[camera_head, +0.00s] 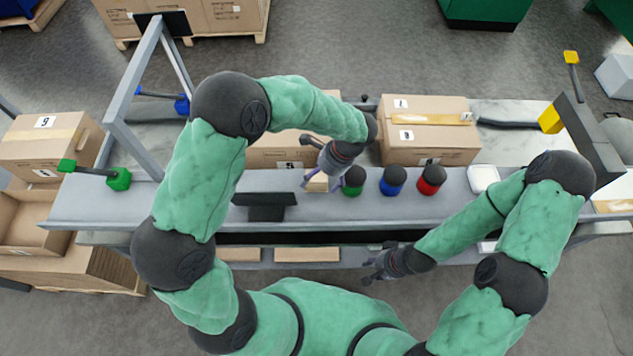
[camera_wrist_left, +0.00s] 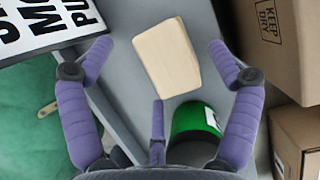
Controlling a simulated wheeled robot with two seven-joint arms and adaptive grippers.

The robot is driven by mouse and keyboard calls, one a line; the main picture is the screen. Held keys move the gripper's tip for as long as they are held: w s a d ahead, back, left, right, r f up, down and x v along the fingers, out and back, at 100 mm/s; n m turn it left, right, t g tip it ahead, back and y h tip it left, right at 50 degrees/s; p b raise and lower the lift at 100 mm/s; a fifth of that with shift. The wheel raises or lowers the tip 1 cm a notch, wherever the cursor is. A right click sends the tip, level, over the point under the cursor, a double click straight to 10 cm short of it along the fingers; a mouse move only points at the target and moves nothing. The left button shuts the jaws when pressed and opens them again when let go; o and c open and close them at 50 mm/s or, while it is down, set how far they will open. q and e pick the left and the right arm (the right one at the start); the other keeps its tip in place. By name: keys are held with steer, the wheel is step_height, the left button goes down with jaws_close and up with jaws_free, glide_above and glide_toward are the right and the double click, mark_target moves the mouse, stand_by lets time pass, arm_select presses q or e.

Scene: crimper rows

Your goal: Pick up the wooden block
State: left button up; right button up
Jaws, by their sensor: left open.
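The wooden block (camera_wrist_left: 167,57) is pale and lies on the grey bench surface in the left wrist view, tilted a little. In the head view the block (camera_head: 317,183) shows only in part behind my left gripper (camera_head: 315,168). That gripper is open above the bench, and in the left wrist view its purple fingers (camera_wrist_left: 168,75) stand apart, one on each side of the block, with nothing held. My right gripper (camera_head: 374,263) hangs low in front of the bench, away from the block; its fingers are too small to read.
A green can (camera_wrist_left: 195,122) stands close to the block, with blue (camera_head: 392,181) and red (camera_head: 431,179) cans to its right. Cardboard boxes (camera_head: 430,145) stand behind. A dark sign stand (camera_head: 265,205) is left of the block. A white dish (camera_head: 483,178) sits further right.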

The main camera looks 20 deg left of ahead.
arm_select(q)
steer(key=x, duration=0.2)
steer(key=shift+a+f+b, duration=0.15)
steer(key=shift+f+b, duration=0.1)
steer(key=shift+b, duration=0.05)
steer(key=shift+c, duration=0.3)
steer(key=c, duration=1.3)
steer(key=shift+r, duration=0.15)
